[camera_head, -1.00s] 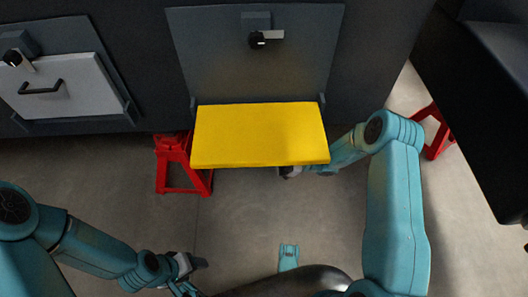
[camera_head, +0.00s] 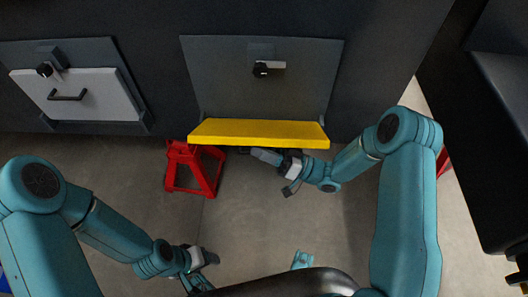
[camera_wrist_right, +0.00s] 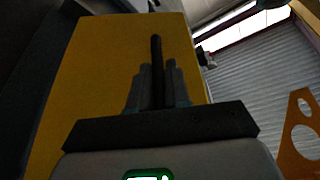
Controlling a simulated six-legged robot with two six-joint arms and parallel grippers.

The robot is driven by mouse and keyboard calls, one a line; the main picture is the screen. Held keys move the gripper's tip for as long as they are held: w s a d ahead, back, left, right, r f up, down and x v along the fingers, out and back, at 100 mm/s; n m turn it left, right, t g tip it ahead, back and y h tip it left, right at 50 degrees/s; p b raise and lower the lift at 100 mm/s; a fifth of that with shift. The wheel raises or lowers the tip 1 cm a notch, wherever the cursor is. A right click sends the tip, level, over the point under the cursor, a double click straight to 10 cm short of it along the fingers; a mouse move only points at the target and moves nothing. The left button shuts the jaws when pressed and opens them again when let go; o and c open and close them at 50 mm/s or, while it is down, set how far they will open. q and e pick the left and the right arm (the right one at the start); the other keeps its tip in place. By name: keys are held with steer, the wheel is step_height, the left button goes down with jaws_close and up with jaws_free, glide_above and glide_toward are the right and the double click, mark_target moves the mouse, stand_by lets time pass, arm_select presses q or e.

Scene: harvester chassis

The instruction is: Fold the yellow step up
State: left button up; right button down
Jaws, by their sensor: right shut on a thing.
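The yellow step (camera_head: 258,133) sits at the foot of a dark grey panel (camera_head: 225,85) in the head view. It shows as a narrow strip and looks tilted up toward the panel. My right gripper (camera_head: 268,157) is just below its front edge. In the right wrist view, the yellow face of the step (camera_wrist_right: 100,65) fills much of the picture, and the fingers (camera_wrist_right: 158,80) are shut on a slim dark bar (camera_wrist_right: 156,50) in front of it. How the bar joins the step is hidden. My left gripper (camera_head: 205,258) is low at left, away from the step; its jaws are unclear.
A light grey hatch with a handle (camera_head: 75,95) is at left. A red stand (camera_head: 192,168) is below the step's left end. A dark block (camera_head: 500,130) stands at right. Open floor lies between my arms.

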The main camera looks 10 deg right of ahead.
mark_target(262, 131)
steer(key=w+r+m+p, duration=0.1)
steer(key=r+m, duration=0.1)
steer(key=w+r+m+t+h+p, duration=0.1)
steer(key=r+m, duration=0.1)
steer(key=w+d+r+m+t+h+p, duration=0.1)
steer(key=r+m+p, duration=0.1)
steer(key=shift+w, duration=0.15)
steer(key=w+r+m+h+p, duration=0.1)
steer(key=m, duration=0.1)
steer(key=w+r+m+h+p, duration=0.1)
steer(key=w, duration=0.1)
steer(key=shift+w+d+r+m, duration=0.1)
steer(key=shift+d+r+m, duration=0.05)
steer(key=shift+d+m, duration=0.25)
steer(key=shift+w+d+r+m+p, duration=0.1)
steer(key=shift+w+r+m+p, duration=0.05)
steer(key=shift+w+m+p, duration=0.15)
steer(key=shift+w+d+r+m+p, duration=0.1)
steer(key=shift+w+m+p, duration=0.05)
steer(key=shift+w+m, duration=0.25)
steer(key=shift+w+d+r+h, duration=0.1)
steer(key=shift+w+d+h, duration=0.05)
steer(key=shift+w, duration=0.3)
steer(key=shift+w+d+r+h, duration=0.1)
steer(key=shift+w+h, duration=0.05)
steer(key=shift+w, duration=0.25)
steer(key=c, duration=1.4)
jaws_free()
steer(key=shift+c, duration=0.2)
steer(key=shift+f, duration=0.15)
